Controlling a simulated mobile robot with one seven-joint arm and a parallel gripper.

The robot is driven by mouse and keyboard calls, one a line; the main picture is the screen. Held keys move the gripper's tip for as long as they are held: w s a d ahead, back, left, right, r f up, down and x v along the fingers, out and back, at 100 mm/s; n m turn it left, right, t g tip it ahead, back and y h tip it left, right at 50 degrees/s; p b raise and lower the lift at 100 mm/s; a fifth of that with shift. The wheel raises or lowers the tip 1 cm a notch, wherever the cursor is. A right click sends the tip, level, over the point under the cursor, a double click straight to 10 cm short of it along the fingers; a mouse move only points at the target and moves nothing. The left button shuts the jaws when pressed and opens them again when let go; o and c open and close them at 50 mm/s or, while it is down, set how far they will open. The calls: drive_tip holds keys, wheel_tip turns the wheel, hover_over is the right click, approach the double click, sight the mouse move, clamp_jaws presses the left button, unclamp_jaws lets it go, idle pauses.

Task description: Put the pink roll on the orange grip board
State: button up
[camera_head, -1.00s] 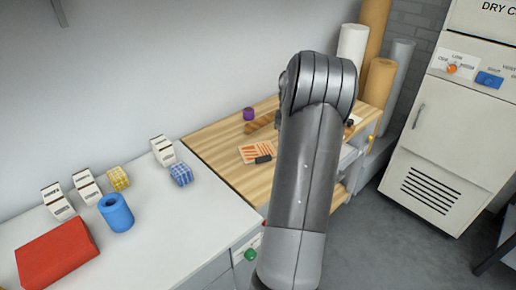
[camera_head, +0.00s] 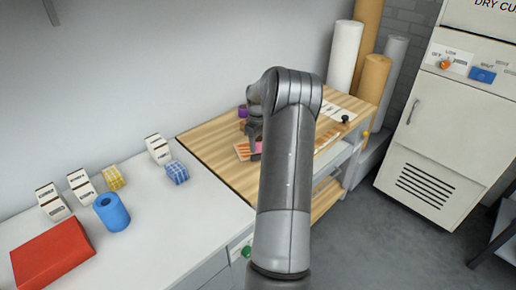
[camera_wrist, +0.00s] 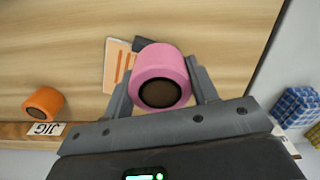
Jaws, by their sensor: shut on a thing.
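The pink roll (camera_wrist: 162,75) is held between the two fingers of my gripper (camera_wrist: 161,82) in the wrist view, its dark open end facing the camera. A little pink of the roll (camera_head: 258,146) shows beside my arm in the head view. The orange grip board (camera_wrist: 117,66), pale with orange strips and a dark piece at one corner, lies on the wood top behind the roll and is partly hidden by it. In the head view only the left part of the board (camera_head: 242,151) shows. I cannot tell whether the roll touches the board.
An orange roll (camera_wrist: 43,103) lies near a JIG label (camera_wrist: 45,129) in the wrist view. A purple roll (camera_head: 243,110) stands at the wood bench's (camera_head: 208,145) back. A blue roll (camera_head: 112,212), red box (camera_head: 52,252) and small blocks occupy the white counter (camera_head: 165,235).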

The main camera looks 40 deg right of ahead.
sight(258, 148)
drive_tip(key=shift+f, duration=1.45)
drive_tip(key=shift+f, duration=0.1)
drive_tip(key=o, duration=1)
